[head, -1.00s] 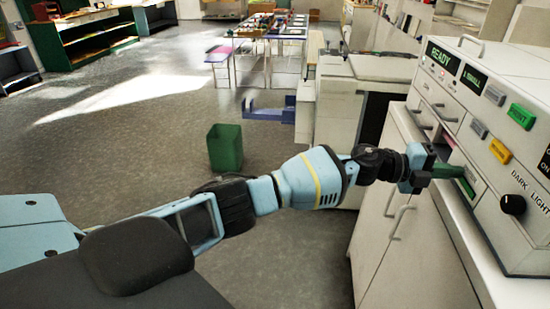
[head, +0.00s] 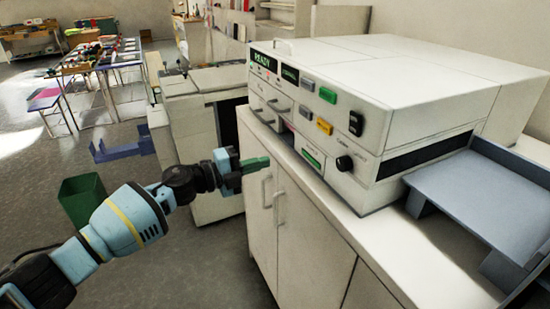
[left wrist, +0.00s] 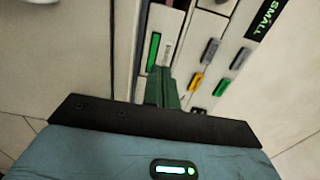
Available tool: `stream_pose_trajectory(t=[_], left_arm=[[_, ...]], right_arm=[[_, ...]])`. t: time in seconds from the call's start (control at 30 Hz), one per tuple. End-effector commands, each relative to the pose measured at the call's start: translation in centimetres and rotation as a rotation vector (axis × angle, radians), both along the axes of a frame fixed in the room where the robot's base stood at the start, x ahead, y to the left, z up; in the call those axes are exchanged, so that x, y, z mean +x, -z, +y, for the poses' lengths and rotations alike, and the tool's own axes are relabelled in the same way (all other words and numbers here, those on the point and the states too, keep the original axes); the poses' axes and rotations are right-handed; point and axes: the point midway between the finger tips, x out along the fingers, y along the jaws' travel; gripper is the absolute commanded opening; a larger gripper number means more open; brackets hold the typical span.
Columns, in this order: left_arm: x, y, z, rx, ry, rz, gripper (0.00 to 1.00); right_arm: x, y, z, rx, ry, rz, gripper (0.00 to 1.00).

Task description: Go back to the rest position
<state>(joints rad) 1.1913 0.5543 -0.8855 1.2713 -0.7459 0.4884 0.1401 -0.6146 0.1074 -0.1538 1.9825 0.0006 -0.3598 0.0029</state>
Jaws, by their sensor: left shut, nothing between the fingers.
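My left arm comes in from the lower left of the head view. My left gripper (head: 256,164) has green fingers, shut and empty, in front of the white cabinet near its top edge. It lies to the left of the white machine (head: 400,75) and appears apart from it. In the left wrist view the shut fingers (left wrist: 163,88) point towards the machine's front, with the green-marked slot and the coloured buttons beyond them. My right gripper is not in view.
The white cabinet (head: 315,235) stands below the machine. A grey-blue tray (head: 465,195) sits at the machine's right. A green bin (head: 83,200) stands on the floor behind my left arm. A table with several items (head: 100,55) is far back left, with open floor around it.

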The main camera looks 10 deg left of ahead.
Motion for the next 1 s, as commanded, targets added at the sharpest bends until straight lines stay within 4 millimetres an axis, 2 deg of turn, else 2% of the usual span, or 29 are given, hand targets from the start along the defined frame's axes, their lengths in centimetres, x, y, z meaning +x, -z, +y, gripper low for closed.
stream_pose_trajectory(t=[0.03,0.2,0.47,0.57,0.77,1.0], left_arm=[[-0.5,0.1,0.8,0.002,-0.001,0.001,0.00],[-1.4,0.2,2.1,0.001,0.000,0.003,0.00],[-1.8,0.1,2.6,0.000,0.000,0.002,0.00],[-2.1,0.7,2.2,-0.018,-0.002,0.017,0.00],[-4.7,4.5,0.3,-0.158,-0.036,0.127,0.00],[-9.4,10.6,-1.2,-0.389,-0.152,0.339,0.00]], right_arm=[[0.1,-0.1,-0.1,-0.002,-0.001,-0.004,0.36],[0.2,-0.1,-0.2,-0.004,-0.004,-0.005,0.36],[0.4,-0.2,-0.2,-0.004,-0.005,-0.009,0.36],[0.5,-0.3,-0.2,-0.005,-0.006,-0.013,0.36],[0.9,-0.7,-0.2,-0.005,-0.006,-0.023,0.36],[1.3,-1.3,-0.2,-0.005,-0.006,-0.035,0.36]])
